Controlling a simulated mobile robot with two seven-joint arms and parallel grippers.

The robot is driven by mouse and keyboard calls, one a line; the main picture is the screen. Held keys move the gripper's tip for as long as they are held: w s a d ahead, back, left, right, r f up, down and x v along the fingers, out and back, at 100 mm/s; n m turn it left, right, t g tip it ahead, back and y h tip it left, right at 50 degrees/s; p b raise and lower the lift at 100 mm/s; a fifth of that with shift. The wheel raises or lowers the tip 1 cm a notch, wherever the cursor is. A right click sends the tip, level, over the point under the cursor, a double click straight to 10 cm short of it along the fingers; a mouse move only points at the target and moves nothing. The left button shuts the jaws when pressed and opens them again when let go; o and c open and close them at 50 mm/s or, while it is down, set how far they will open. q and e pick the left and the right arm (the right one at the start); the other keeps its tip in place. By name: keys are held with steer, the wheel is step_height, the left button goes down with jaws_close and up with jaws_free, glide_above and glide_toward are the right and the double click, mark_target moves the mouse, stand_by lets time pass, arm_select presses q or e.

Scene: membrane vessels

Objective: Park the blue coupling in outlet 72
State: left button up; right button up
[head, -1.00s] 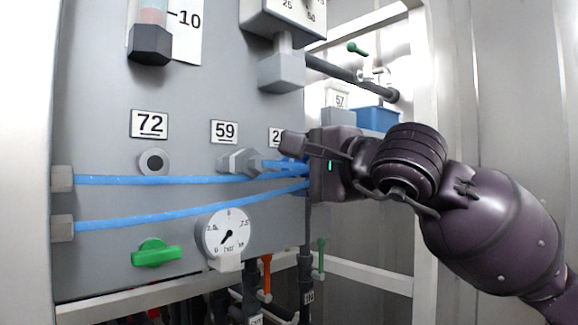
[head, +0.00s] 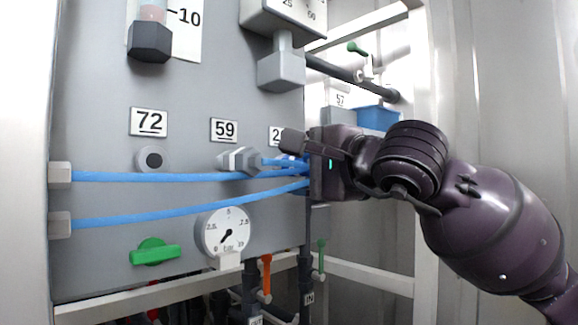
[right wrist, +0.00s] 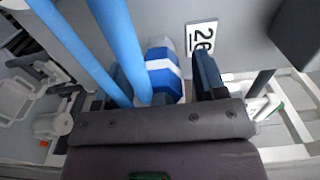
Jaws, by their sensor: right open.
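Outlet 72 (head: 152,160) is a grey ring with a dark centre under its number plate (head: 149,123); nothing is plugged into it. My right gripper (head: 296,150) is at the panel's right edge, by the partly hidden plate starting with 2. In the right wrist view, the blue coupling (right wrist: 163,72) with a white band sits between the open fingers (right wrist: 165,85), close to the panel beside the number plate (right wrist: 202,48). A blue hose runs to it. I cannot tell whether a finger touches it. My left gripper is not in view.
Blue hoses (head: 150,178) cross the panel from ports at the left to my right gripper. A grey fitting (head: 238,160) with a blue hose is at outlet 59. A gauge (head: 226,232) and green handle (head: 155,252) are below. A grey block (head: 281,72) juts out above.

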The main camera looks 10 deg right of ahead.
jaws_close()
stand_by(0.3)
steer(key=shift+s, duration=0.15)
steer(key=shift+v, duration=2.85)
